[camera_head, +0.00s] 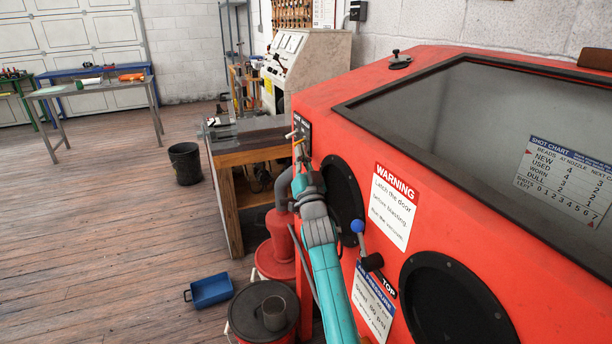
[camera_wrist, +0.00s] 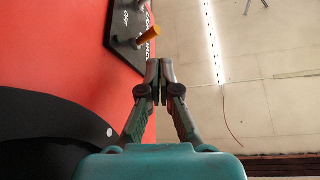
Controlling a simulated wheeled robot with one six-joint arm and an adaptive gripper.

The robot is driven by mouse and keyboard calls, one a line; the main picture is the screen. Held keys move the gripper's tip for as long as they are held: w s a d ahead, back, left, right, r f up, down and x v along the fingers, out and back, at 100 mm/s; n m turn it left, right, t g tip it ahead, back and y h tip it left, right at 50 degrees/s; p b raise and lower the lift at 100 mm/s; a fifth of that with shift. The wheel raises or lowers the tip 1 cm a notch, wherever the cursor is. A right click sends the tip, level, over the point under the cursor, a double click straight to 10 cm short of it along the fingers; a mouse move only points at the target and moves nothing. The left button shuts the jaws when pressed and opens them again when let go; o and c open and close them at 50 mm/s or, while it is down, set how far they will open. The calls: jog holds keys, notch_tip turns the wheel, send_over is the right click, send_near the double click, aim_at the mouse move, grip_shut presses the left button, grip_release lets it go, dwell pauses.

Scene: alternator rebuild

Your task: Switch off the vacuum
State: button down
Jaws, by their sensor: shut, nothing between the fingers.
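A black switch plate (camera_wrist: 122,22) is on the red blasting cabinet at upper left in the wrist view, with partly legible lettering. A toggle with an orange-yellow tip (camera_wrist: 147,34) sticks out from it. In the head view the plate (camera_head: 305,130) is at the cabinet's left end, partly behind my gripper. My gripper (camera_wrist: 160,70) is shut and empty. Its fingertips are close to the orange-yellow toggle, a little below it in the wrist view; I cannot tell whether they touch. The red vacuum (camera_head: 284,238) with a grey hose stands on the floor beside the cabinet, partly hidden.
The red cabinet (camera_head: 430,130) has round black glove ports and a blue-knobbed lever (camera_head: 357,226). A wooden bench (camera_head: 228,190) stands behind. A blue tray (camera_head: 211,290), a lidded bucket (camera_head: 250,312) and a black bin (camera_head: 185,163) are on the floor. The left floor is open.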

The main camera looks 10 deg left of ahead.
jog(key=v, duration=0.7)
jog(key=shift+s, duration=0.15)
jog(key=shift+f, duration=0.15)
